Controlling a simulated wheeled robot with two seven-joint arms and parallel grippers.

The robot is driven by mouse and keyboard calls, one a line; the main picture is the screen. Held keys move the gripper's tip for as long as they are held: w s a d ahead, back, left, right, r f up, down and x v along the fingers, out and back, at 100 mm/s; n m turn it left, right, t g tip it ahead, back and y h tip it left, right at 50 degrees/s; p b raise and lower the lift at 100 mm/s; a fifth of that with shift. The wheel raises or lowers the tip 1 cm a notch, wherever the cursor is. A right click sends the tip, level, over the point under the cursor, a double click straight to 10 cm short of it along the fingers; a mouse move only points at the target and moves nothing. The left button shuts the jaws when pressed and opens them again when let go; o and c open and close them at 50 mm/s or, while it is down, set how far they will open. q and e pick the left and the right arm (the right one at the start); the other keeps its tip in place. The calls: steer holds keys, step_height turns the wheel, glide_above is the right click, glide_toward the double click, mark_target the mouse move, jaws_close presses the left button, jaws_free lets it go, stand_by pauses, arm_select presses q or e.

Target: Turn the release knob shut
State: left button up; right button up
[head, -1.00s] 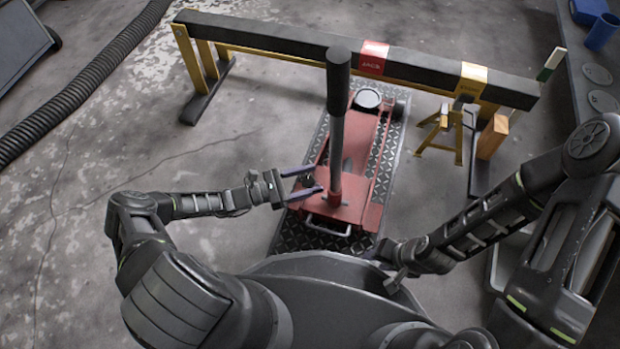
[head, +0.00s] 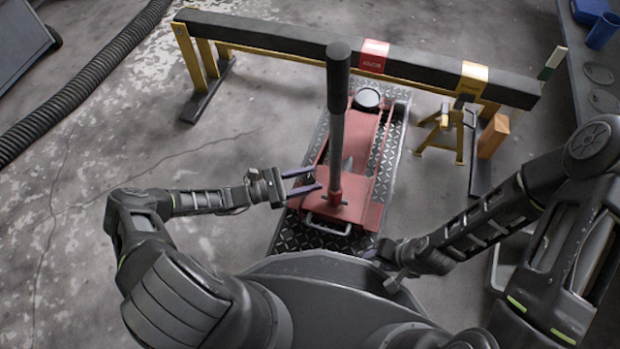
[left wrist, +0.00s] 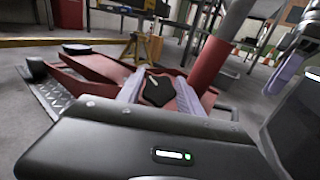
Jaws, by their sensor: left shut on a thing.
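The red floor jack (head: 348,192) stands on a dark tread plate, its long handle (head: 338,80) upright. In the left wrist view, the release knob (left wrist: 157,91) is a small black knob with a pale pointer line, at the side of the jack near the handle's red base. My left gripper (head: 309,180) reaches the jack's left side. Its two pale fingers are shut on the knob, one on each side. In the head view the knob is too small and covered to make out clearly. My right gripper (head: 388,262) is near my body at the lower right, away from the jack; its jaws are unclear.
A long black beam (head: 270,40) on yellow supports lies behind the jack. A yellow jack stand (head: 444,135) and a wooden block (head: 492,136) are to the right. A ribbed black hose (head: 80,95) runs at the far left. Floor left of the jack is clear.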

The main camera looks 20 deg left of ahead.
arm_select(q)
steer(key=shift+d+f+m+g+h+b, duration=0.1)
steer(key=shift+f+m+g+h+b, duration=0.05)
steer(key=shift+m+g+b, duration=0.35)
steer(key=shift+f+m+g+h+b, duration=0.15)
steer(key=shift+m+g+b, duration=0.25)
steer(key=shift+m+b, duration=0.2)
steer(key=shift+r+m+g+h+b, duration=0.1)
steer(key=shift+m+g+h+b, duration=0.4)
steer(key=shift+m+g, duration=0.4)
steer(key=shift+s+r+m+g+b, duration=0.15)
steer(key=shift+m+g+b, duration=0.15)
steer(key=shift+m+g, duration=0.75)
steer(key=shift+m+g+y, duration=0.3)
steer(key=shift+m+g, duration=1.45)
steer(key=shift+m, duration=0.7)
steer(key=o, duration=1.4)
